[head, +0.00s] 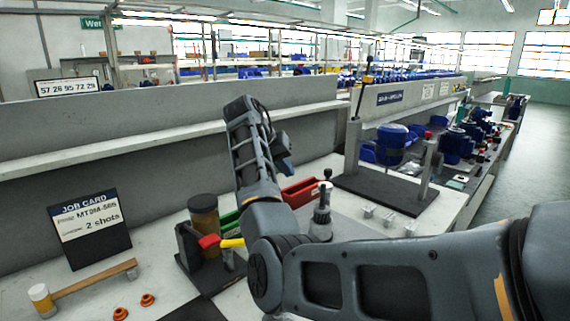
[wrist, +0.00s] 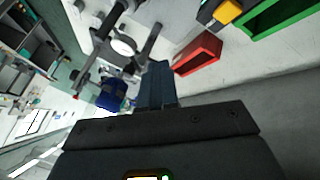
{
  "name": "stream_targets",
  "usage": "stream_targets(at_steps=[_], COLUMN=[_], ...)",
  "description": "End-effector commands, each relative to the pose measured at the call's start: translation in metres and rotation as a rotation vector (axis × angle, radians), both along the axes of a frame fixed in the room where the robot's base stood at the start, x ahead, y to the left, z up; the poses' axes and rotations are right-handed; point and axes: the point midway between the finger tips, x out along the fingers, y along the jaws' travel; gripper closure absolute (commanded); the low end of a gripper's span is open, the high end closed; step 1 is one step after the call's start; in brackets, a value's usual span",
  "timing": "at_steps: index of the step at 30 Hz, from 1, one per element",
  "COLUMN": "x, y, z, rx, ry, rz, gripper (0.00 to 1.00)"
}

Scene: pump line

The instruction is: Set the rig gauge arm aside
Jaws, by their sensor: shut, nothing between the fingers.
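The rig has a dark base plate (head: 375,188) with a grey post at each side and a blue motor-like pump (head: 392,142) between them. A thin dark rod with a yellow part (head: 366,78), likely the gauge arm, rises steeply above the left post (head: 353,148). In the wrist view a round white face (wrist: 123,46) is on dark bars, perhaps the gauge; the blue pump (wrist: 112,95) is below it. My gripper (head: 287,165) is shut and empty, left of the rig and apart from it. Its fingers (wrist: 158,85) show together in the wrist view.
A red bin (head: 301,191) lies below my gripper; it also shows in the wrist view (wrist: 198,54). A grey wall with a shelf runs behind the bench.

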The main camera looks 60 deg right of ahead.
Motion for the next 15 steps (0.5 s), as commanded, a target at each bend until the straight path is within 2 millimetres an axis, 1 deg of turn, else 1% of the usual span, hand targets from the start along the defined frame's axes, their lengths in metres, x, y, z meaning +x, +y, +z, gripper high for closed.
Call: stream_targets(at_steps=[1,9,10,15], x=[-0.003,-0.014,-0.019,-0.037], y=[-0.006,-0.035,-0.038,-0.049], z=[-0.009,-0.05,-0.046,-0.046], rx=[0.002,0.003,0.0,0.001], ry=[0.002,0.001,-0.001,0.0], rz=[-0.001,0.0,-0.002,0.0], gripper=[1.0,1.0,1.0,1.0])
